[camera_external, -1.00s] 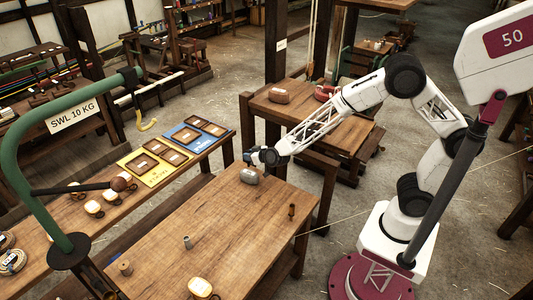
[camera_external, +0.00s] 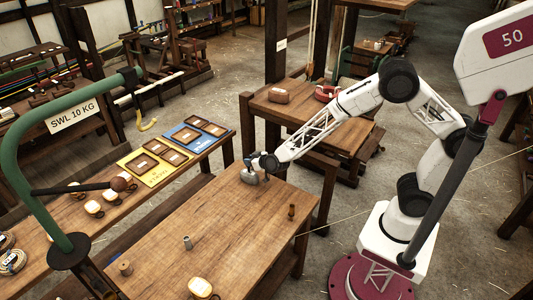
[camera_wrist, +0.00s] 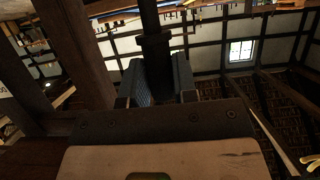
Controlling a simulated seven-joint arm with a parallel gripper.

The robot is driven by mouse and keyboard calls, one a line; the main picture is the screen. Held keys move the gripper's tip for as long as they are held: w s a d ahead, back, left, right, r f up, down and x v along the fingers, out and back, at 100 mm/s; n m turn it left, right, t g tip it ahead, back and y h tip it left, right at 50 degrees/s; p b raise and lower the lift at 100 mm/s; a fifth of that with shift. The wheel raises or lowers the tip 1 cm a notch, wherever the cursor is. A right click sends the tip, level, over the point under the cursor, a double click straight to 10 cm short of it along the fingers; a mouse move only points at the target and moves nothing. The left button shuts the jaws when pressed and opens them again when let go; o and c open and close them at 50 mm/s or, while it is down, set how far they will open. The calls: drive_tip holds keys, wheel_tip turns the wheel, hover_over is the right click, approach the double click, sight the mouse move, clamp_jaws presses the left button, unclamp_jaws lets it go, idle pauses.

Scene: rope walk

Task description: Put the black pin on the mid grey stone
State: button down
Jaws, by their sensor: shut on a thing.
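The mid grey stone (camera_external: 249,178) lies near the far corner of the front wooden table. My gripper (camera_external: 257,166) is right above and against it in the external view, partly hiding it. In the wrist view my gripper (camera_wrist: 158,88) has its two blue-grey fingers shut on a black pin (camera_wrist: 154,48), a dark upright shaft with a wider collar. The pin is too small and hidden to make out in the external view. I cannot tell whether it touches the stone.
On the same table (camera_external: 222,222) stand a brown peg (camera_external: 291,211), a small grey peg (camera_external: 188,242), a wooden spool (camera_external: 125,268) and a yellow-white block (camera_external: 200,287). The middle is clear. A side bench holds yellow (camera_external: 145,180) and blue boards (camera_external: 183,135). A green pipe arch (camera_external: 25,120) rises left.

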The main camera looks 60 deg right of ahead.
drive_tip(key=shift+f, duration=0.15)
drive_tip(key=c, duration=0.9)
unclamp_jaws()
drive_tip(key=shift+r, duration=0.2)
drive_tip(key=v, duration=1.2)
drive_tip(key=shift+r, duration=0.1)
